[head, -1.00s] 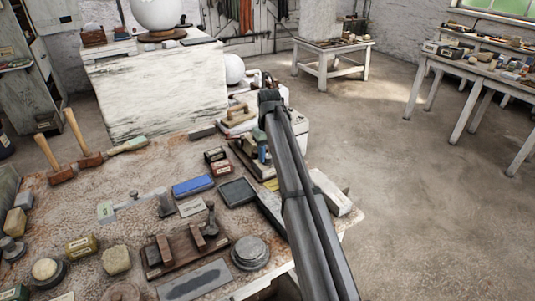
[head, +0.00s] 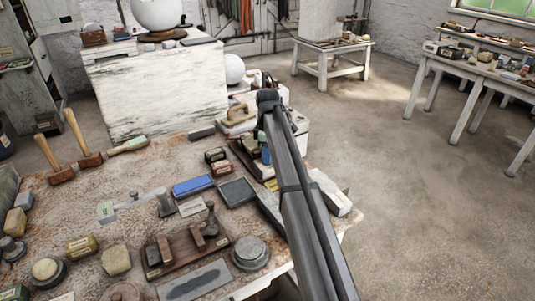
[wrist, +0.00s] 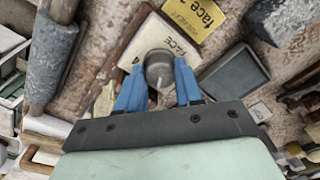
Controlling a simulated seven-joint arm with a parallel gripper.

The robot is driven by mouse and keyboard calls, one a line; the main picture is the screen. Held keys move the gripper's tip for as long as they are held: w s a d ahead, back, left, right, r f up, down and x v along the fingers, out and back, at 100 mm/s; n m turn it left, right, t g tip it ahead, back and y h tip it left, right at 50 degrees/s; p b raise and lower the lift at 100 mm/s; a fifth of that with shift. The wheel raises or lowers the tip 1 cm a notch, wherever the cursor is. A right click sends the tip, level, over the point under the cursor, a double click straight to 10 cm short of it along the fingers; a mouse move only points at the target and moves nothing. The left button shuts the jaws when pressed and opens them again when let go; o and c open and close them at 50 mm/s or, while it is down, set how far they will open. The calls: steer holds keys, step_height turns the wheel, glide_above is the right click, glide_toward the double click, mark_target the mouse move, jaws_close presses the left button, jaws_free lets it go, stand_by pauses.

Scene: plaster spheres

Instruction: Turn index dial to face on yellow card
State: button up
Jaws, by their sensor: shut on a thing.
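The index dial is a round grey metal knob (wrist: 158,67) on a cream plate (wrist: 146,40) with dark lettering that reads "FACE" in part. My gripper (wrist: 159,75) has its two blue fingers shut on the knob from both sides. The lower part of the dial is hidden by the gripper, and I cannot read its setting. The yellow card (wrist: 193,16) lies just beyond the plate, printed "face" with a partly cut-off mark after it. In the head view, my arm hides the dial; a corner of the yellow card (head: 271,185) and a bit of blue finger show.
A dark tray (wrist: 234,76) lies right of the dial in the wrist view. In the head view, a blue block (head: 193,186) and several tools crowd the bench left of my arm.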

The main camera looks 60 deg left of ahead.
steer(key=n, duration=0.6)
stand_by(0.6)
steer(key=o, duration=1)
steer(key=shift+o, duration=0.2)
